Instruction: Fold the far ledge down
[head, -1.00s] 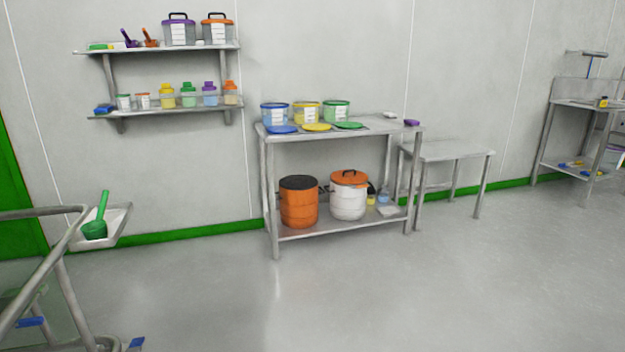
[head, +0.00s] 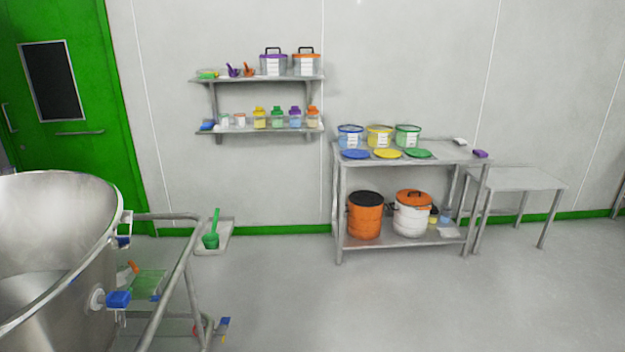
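No part clearly marked as the far ledge can be singled out. A flat grey side surface (head: 515,180) stands level on legs at the right end of the steel bench (head: 455,155). A small pale tray or ledge (head: 226,240) lies low near the wall, with a green scoop (head: 212,239) on it; what supports it is hidden. Two wall shelves (head: 300,78) are level and loaded. Neither of my grippers is in view.
A large steel bowl (head: 60,225) and a tubular frame (head: 180,265) with blue-handled fittings stand close at the left. Tubs and lids are on the bench, with an orange drum (head: 365,220) and a white drum (head: 408,222) below. The floor (head: 400,305) at centre right is clear.

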